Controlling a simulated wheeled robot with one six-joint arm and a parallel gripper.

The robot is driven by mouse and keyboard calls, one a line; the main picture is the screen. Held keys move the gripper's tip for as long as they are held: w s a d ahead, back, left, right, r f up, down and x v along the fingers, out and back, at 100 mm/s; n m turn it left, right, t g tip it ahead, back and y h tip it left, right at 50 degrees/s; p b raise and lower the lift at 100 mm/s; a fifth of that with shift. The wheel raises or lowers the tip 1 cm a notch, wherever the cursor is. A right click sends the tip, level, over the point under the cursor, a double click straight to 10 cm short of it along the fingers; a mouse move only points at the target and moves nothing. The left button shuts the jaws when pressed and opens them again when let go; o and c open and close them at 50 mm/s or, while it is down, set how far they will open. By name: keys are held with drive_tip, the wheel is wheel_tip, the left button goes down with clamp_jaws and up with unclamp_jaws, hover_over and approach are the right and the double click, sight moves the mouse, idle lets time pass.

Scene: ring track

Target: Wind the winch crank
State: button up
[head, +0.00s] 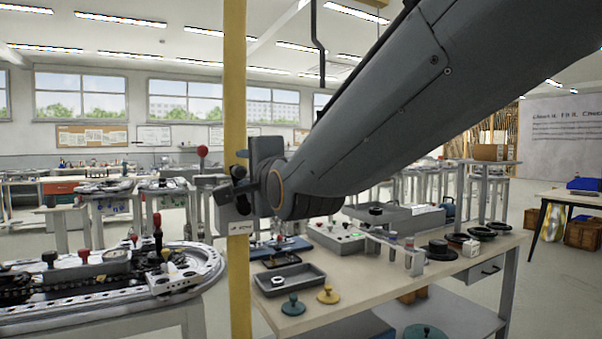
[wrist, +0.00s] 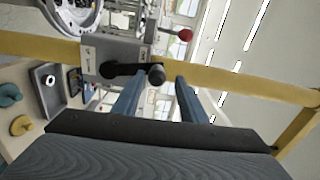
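The winch (head: 235,215) is a grey plate on a yellow post. In the wrist view, its plate (wrist: 92,54) lies across the post, with the picture turned so the ceiling is at the right. The black crank (wrist: 130,70) runs from its hub toward the ceiling side and ends in a round knob (wrist: 156,74). A red-ball lever (wrist: 185,35) stands beside the plate. My gripper (wrist: 159,86) is open, its two blue fingers apart with the knob showing between their tips. Whether either finger touches it is unclear. In the head view my gripper (head: 243,178) is at the post, partly hiding the crank.
A workbench (head: 450,262) with a grey tray (head: 290,280), a teal knob (head: 292,305) and a yellow knob (head: 327,294) stands right of the post. A round machine table (head: 200,283) is at the left. Open floor (head: 560,290) lies at the right.

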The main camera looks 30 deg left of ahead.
drive_tip(key=shift+s+a+f, duration=0.1)
drive_tip(key=shift+s+f, duration=0.1)
drive_tip(key=b+v, duration=0.1)
drive_tip(key=v, duration=0.6)
drive_tip(key=shift+s+d, duration=0.2)
drive_tip(key=shift+d, duration=0.15)
drive_tip(key=shift+r, duration=0.1)
drive_tip(key=n+p, duration=0.2)
drive_tip(key=a+n+p, duration=0.1)
drive_tip(key=n+p, duration=0.4)
drive_tip(key=shift+w+a+r+n+p, duration=0.3)
drive_tip(key=shift+w+a+r+n, duration=0.05)
drive_tip(key=shift+w+n, duration=0.05)
drive_tip(key=n+p, duration=0.1)
drive_tip(key=n, duration=0.1)
drive_tip(key=n+p, duration=0.2)
drive_tip(key=shift+w+a+f+p, duration=0.1)
drive_tip(key=shift+a+p, duration=0.1)
drive_tip(key=shift+p, duration=0.1)
drive_tip(key=n+p, duration=0.2)
drive_tip(key=n, duration=0.1)
drive_tip(key=n+p, duration=0.1)
drive_tip(key=n, duration=0.1)
drive_tip(key=shift+a+f, duration=0.15)
drive_tip(key=shift+f, duration=0.15)
drive_tip(key=shift+p+x, duration=1.3)
drive_tip(key=shift+x, duration=2.65)
drive_tip(key=shift+f, duration=0.15)
